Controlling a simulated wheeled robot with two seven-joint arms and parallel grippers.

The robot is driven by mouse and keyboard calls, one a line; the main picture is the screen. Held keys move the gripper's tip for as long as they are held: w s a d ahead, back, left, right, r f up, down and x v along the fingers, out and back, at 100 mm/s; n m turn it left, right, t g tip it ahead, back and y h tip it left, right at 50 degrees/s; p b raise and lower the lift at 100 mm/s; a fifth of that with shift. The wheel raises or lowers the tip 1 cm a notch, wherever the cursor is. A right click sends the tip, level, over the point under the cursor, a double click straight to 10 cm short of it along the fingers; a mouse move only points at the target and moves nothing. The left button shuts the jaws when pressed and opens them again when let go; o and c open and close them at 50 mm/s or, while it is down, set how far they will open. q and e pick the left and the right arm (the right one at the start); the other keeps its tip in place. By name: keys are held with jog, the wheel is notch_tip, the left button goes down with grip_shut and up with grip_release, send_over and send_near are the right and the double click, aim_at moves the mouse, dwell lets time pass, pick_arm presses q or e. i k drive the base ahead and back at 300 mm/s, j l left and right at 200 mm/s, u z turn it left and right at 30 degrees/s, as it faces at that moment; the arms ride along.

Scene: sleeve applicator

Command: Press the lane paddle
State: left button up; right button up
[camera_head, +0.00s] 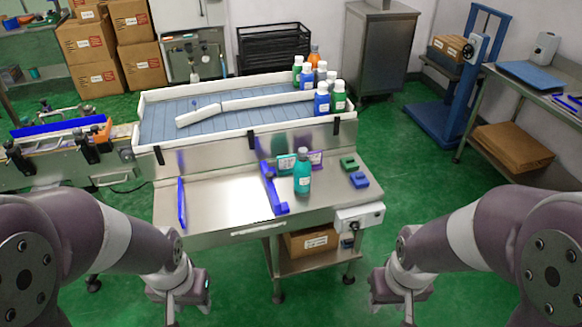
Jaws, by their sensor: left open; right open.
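Two small raised blocks that look like paddles sit at the right side of the steel worktop: a green one (349,162) and a blue one (359,180) nearer me. Both look unpressed, though their height is hard to tell. A teal bottle (302,174) stands upright left of them, beside a blue angled bar (272,190). My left gripper (186,305) is low at the front left, off the worktop, open and empty. My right gripper (397,303) is low at the front right, apart from the blocks, open and empty. Both grippers' fingertips are hard to see.
Behind the worktop is a raised white-walled conveyor bed (165,125) with a slanted white guide (240,103). The worktop's left half is mostly clear.

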aim_at(191, 118)
jog(key=i+j, duration=0.4)
jog(key=i, duration=0.2)
jog(key=i+j, duration=0.4)
jog(key=i, duration=0.2)
